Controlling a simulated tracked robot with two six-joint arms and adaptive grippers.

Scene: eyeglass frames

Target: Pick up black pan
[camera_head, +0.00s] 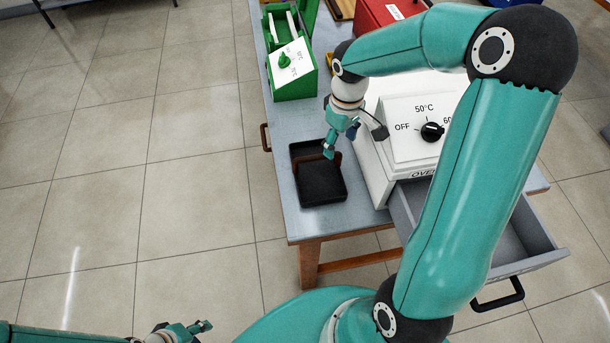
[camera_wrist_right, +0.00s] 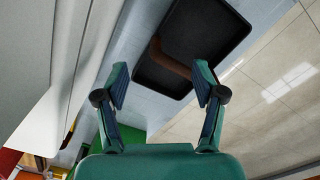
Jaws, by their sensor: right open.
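The black pan (camera_head: 320,184) lies near the front left corner of the table. It is square and dark, with a brown bar-like handle (camera_wrist_right: 172,62) standing across it. My right gripper (camera_head: 334,150) is above the pan at its handle, pointing down. In the right wrist view my right gripper (camera_wrist_right: 160,84) is open, with its two fingers apart and the pan (camera_wrist_right: 205,35) beyond them. The handle lies in the gap's direction, and no contact is visible. My left gripper (camera_head: 203,328) is low at the bottom left, away from the table; its jaw state is unclear.
A white oven (camera_head: 385,170) with a dial stands right of the pan, its grey drawer (camera_head: 525,235) pulled open. A green box (camera_head: 290,70) and a red box (camera_head: 385,12) are farther back. The table (camera_head: 255,170) has a strip of free room left of the pan.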

